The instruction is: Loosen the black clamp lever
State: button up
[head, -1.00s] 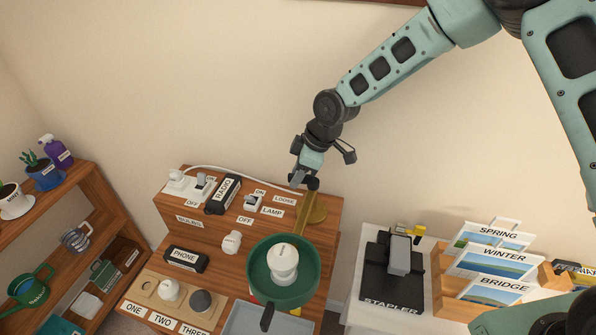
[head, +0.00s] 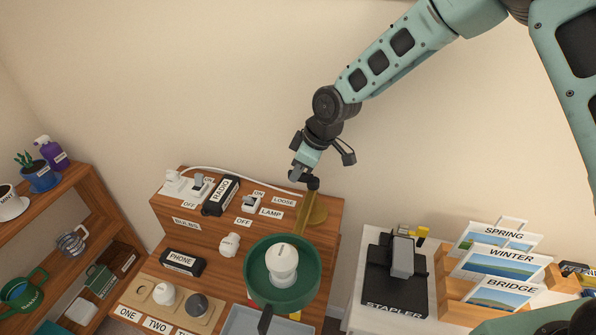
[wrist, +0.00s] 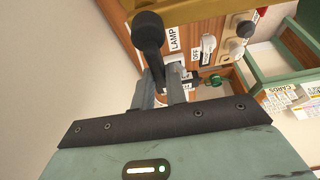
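The black clamp lever (head: 313,183) sits at the top of the brass lamp stand (head: 308,208), at the back of the wooden unit. A LOOSE label (head: 284,201) is just left of it. My gripper (head: 297,176) is close beside the lever, on its left in the head view. In the wrist view the lever's round knob (wrist: 148,29) is large, and its stem runs down to the fingertips of my gripper (wrist: 163,82). A gap shows between the fingers, right of the stem. I cannot tell whether a finger touches the lever.
The green lamp shade (head: 256,281) with a white bulb (head: 282,264) stands in front of the stand. A black stapler (head: 391,287) is on the white table to the right. Bare wall lies behind.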

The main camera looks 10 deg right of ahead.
jog(key=o, duration=0.4)
jog(key=shift+c, duration=0.2)
jog(key=shift+r, duration=0.15)
jog(key=b+v, duration=0.3)
jog(key=v, duration=1.4)
jog(key=shift+d, duration=0.15)
jog(key=s+a+f+m+g+h+b, duration=0.1)
jog(key=s+a+f, duration=0.1)
jog(key=s, duration=0.6)
jog(key=s+a+f+m+h+b, duration=0.1)
jog(key=s+f, duration=0.2)
jog(key=s, duration=0.5)
jog(key=s+d+f+m, duration=0.1)
jog(key=s+d, duration=0.1)
jog(key=s, duration=0.5)
jog(key=s+d+f+m+h, duration=0.1)
jog(key=s+d+m, duration=0.1)
jog(key=s, duration=0.5)
jog(key=shift+s+d+m+g+b, duration=0.3)
jog(key=shift+g+b, duration=0.1)
